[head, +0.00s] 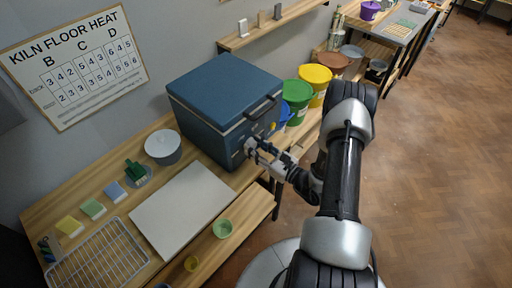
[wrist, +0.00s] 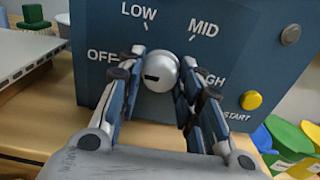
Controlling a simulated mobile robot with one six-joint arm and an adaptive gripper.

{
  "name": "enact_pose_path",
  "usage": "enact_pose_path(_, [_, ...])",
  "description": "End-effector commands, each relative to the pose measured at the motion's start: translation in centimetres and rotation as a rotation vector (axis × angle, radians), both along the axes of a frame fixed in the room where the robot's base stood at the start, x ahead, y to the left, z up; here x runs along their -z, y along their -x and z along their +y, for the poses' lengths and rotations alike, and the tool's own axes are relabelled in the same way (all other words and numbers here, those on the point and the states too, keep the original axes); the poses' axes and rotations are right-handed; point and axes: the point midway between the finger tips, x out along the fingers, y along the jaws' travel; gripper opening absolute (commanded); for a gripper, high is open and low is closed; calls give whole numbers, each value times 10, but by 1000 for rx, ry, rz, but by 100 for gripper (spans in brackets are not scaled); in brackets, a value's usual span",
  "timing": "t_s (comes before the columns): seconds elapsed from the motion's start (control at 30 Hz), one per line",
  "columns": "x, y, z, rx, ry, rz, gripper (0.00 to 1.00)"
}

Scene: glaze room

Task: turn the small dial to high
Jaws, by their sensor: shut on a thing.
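The small dial (wrist: 162,74) is a pale round knob on the front of the blue kiln (head: 225,105). Around it in the wrist view are the labels OFF, LOW, MID and one partly hidden label ending in GH. A dark mark on the knob lies on its left side, toward OFF. My gripper (wrist: 163,62) has one finger on each side of the knob and is shut on it. The right finger covers part of the GH label. In the head view my gripper (head: 258,152) reaches the kiln's front from the right.
A yellow button (wrist: 251,100) marked START and a grey knob (wrist: 291,35) sit right of the dial. Green (head: 296,97) and yellow (head: 315,80) buckets stand beside the kiln. A white board (head: 182,208) lies on the bench in front.

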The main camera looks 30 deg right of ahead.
Motion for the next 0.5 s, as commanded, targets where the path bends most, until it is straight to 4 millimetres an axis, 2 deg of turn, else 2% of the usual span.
enact_pose_path(0.17, [-1, -1, 0, -1, 2, -3, 6])
enact_pose_path(0.5, [-2, -2, 0, -3, -30, 6, 6])
